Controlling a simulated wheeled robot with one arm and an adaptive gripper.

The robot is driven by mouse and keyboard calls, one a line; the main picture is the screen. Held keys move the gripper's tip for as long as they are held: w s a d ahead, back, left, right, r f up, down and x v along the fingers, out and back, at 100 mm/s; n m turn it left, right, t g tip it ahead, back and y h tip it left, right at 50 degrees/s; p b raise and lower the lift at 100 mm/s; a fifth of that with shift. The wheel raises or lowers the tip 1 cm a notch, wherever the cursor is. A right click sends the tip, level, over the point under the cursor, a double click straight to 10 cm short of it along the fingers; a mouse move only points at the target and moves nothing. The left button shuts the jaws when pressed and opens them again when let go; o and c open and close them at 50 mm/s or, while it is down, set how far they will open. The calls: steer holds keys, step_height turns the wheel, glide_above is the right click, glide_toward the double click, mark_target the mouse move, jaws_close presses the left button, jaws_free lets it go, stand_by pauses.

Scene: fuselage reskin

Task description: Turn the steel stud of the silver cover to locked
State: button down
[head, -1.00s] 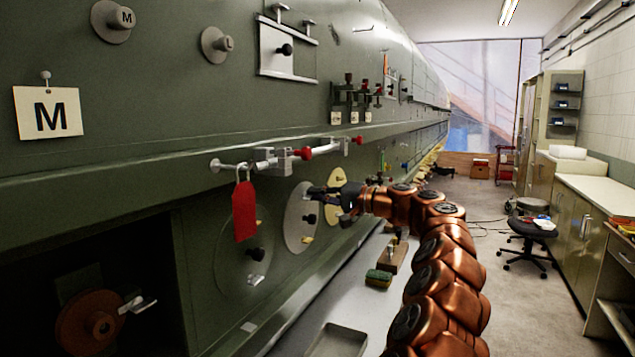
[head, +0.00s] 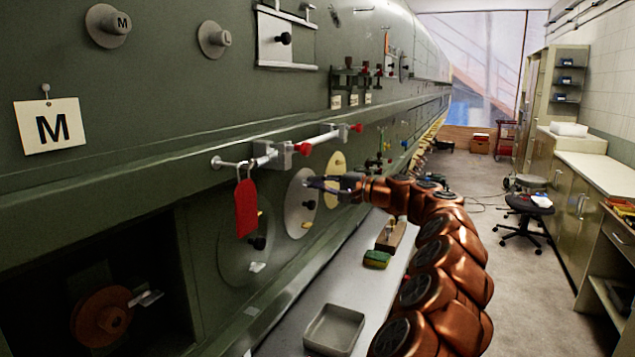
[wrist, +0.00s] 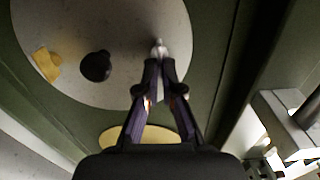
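The silver cover (head: 300,204) is a round pale disc on the green fuselage side, with a black knob (wrist: 96,66) and a yellow tab (wrist: 46,64). Its small steel stud (wrist: 159,48) sits near the disc's edge in the wrist view. My gripper (wrist: 159,64) reaches the stud with its fingers drawn close together, and the stud shows between and just beyond the fingertips. In the head view my gripper (head: 314,182) is at the upper right part of the cover and hides the stud there.
A yellow disc (head: 335,178) lies just beyond the cover. A nearer green disc (head: 232,255) has a red tag (head: 246,208) hanging over it. A rail with red-ended clamps (head: 300,148) runs above. A tray (head: 334,328) and a sponge (head: 376,259) lie on the bench below.

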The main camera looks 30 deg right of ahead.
steer(key=shift+r, duration=0.1)
steer(key=c, duration=1.3)
jaws_free()
steer(key=shift+c, duration=0.2)
steer(key=v, duration=1.2)
steer(key=shift+d, duration=0.1)
